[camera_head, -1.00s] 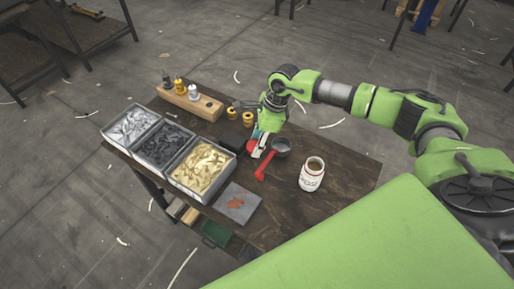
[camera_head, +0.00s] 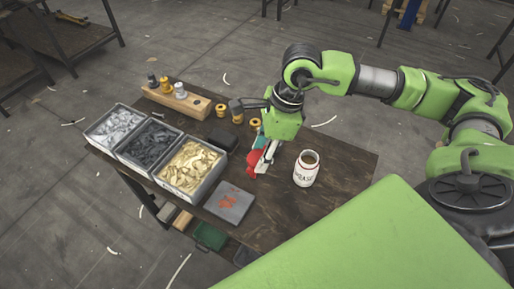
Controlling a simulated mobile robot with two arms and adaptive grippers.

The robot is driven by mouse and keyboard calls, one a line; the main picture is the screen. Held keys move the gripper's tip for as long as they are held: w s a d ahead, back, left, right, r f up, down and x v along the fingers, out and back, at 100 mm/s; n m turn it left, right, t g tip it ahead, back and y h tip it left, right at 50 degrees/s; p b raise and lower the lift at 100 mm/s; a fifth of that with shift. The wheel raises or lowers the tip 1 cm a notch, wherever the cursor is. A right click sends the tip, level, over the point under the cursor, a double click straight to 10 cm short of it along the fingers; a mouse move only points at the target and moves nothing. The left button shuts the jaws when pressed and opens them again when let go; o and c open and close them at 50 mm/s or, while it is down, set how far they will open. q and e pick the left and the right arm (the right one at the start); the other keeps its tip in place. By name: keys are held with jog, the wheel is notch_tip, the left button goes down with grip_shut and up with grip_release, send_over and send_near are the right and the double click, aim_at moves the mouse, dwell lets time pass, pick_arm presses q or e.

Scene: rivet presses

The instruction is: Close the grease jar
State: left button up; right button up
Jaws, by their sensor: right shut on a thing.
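The white grease jar (camera_head: 306,169) stands upright on the dark table, to the right of my right gripper. Its mouth is open and shows brown grease inside. My right gripper (camera_head: 262,166) is over the middle of the table, left of the jar, shut on a red rounded thing (camera_head: 254,160) that looks like the lid. The fingers cover part of it, and whether it is off the table is unclear. My left gripper is not in view.
Bins of silver, dark and brass-coloured parts stand on the left of the table (camera_head: 330,205). A wooden block (camera_head: 178,102) with small bottles is at the back. A grey plate with red marks (camera_head: 229,203) lies in front. Bare tabletop surrounds the jar.

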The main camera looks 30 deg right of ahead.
jog(key=shift+s+a+r, duration=0.1)
jog(key=shift+s+r, duration=0.1)
jog(key=shift+s, duration=0.25)
jog(key=s+a+f+n+g, duration=0.1)
jog(key=s+f+n, duration=0.1)
jog(key=n, duration=0.4)
jog(key=s+a+f+n+g+h, duration=0.1)
jog(key=s+f+n+g, duration=0.1)
jog(key=f+n, duration=0.2)
jog(key=s+a+f+n+g, duration=0.1)
jog(key=f+n, duration=0.3)
jog(key=n, duration=0.5)
jog(key=shift+s+a+n+h, duration=0.3)
jog(key=shift+s+a+h, duration=0.15)
jog(key=shift+s, duration=0.1)
jog(key=n, duration=0.1)
jog(key=s+n, duration=0.1)
jog(key=f+n+h, duration=0.1)
jog(key=shift+s+a+f+n+g, duration=0.1)
jog(key=shift+s+a+n+g, duration=0.05)
jog(key=shift+a+n+g, duration=0.15)
